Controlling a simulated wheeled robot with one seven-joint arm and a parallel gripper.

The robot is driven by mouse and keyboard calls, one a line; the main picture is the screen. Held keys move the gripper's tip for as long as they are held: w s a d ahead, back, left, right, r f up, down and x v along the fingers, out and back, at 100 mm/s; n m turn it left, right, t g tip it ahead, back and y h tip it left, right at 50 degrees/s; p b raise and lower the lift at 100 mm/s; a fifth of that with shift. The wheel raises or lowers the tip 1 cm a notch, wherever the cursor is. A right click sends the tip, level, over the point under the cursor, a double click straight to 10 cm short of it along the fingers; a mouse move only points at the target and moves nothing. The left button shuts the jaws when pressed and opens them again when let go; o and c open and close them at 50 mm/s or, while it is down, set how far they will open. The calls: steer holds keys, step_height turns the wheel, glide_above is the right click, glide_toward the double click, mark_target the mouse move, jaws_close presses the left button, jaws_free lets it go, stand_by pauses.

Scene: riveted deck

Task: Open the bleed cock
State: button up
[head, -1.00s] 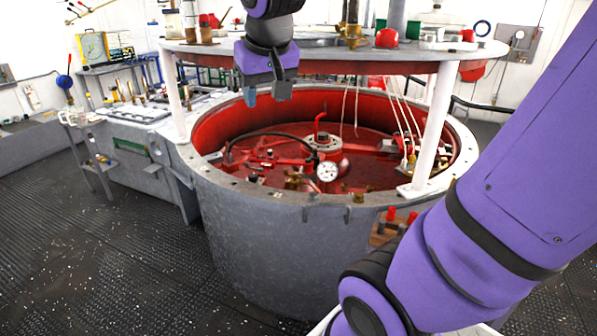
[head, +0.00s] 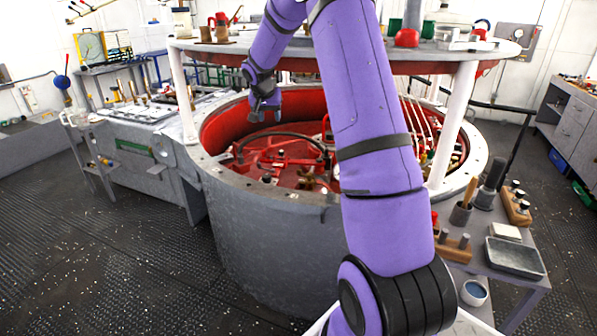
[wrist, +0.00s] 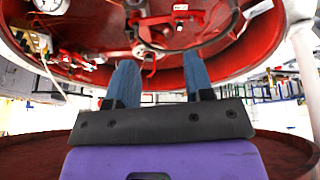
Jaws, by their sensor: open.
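The bleed cock is not clearly identifiable. A bent red lever (head: 327,126), possibly its handle, rises inside the round red-lined vessel (head: 225,180) and is partly hidden by my arm in the head view. Brass fittings (head: 306,178) sit lower in the vessel. My gripper (head: 264,113) is over the left rear part of the vessel's opening, pointing down. Its two blue-grey fingers (wrist: 160,76) are apart with nothing between them in the wrist view.
A round upper plate (head: 330,62) on white posts (head: 456,122) overhangs the vessel. A black hose (head: 285,136) curves inside. A side table with tools and a grey tray (head: 515,257) stands at the right. A grey bench (head: 140,112) is at the left.

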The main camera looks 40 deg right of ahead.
steer(key=w+d+f+m, duration=0.2)
steer(key=w+d+f, duration=0.1)
steer(key=d+f, duration=0.75)
steer(key=m+g, duration=0.1)
steer(key=m, duration=0.1)
glide_toward(299, 170)
steer(key=x, duration=0.9)
steer(key=shift+w+d+f, duration=0.15)
steer(key=shift+f, duration=0.2)
steer(key=shift+c, duration=0.2)
jaws_close()
